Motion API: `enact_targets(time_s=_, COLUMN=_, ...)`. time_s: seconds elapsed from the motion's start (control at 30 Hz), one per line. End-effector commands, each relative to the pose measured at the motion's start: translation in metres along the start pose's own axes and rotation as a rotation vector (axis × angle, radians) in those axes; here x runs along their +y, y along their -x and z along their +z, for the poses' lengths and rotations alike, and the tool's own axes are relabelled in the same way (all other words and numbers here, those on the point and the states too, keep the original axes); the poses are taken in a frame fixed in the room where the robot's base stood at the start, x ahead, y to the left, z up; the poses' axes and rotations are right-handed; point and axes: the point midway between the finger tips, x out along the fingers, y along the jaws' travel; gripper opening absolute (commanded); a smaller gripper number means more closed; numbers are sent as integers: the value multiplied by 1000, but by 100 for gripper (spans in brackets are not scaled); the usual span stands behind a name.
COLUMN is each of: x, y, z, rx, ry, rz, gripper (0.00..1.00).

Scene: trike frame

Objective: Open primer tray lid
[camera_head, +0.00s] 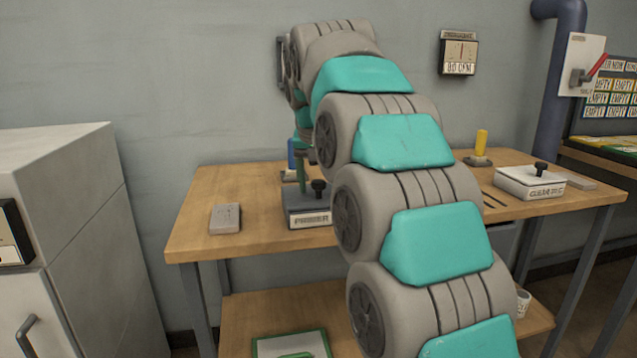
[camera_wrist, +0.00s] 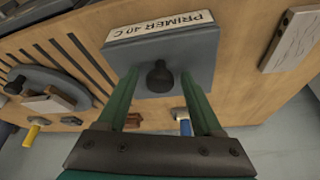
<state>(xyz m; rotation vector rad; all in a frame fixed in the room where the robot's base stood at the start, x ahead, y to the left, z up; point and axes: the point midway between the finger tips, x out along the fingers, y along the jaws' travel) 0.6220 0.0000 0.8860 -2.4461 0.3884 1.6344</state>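The primer tray (camera_head: 308,219) is a grey box with a white PRIMER label, standing on the wooden bench. Its closed lid has a dark round knob (camera_head: 319,186). In the wrist view the tray (camera_wrist: 191,50) shows its label upside down, reading PRIMER 40 C, and the knob (camera_wrist: 160,80) stands between my fingers. My gripper (camera_wrist: 158,76) has two green fingers, spread apart, one on each side of the knob with gaps. In the head view my gripper (camera_head: 303,172) points down over the tray, partly hidden by my arm.
The bench (camera_head: 260,236) holds a small grey block (camera_head: 225,218) left of the tray. A white tray (camera_head: 528,184) with a black knob stands at the right, near a yellow cylinder (camera_head: 481,143). A blue cylinder (camera_head: 291,154) is behind the primer tray. A pale cabinet (camera_head: 85,220) stands left.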

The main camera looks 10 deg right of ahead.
Motion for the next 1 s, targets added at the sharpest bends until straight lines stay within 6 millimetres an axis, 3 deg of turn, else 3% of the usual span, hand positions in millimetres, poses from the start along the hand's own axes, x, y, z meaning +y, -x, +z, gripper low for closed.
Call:
enact_targets(time_s=0.07, x=0, y=0, z=0, rx=0, ry=0, rz=0, gripper=58)
enact_targets(time_s=0.57, x=0, y=0, z=0, rx=0, ry=0, rz=0, gripper=2)
enact_targets(time_s=1.0, x=0, y=0, z=0, rx=0, ry=0, rz=0, gripper=0)
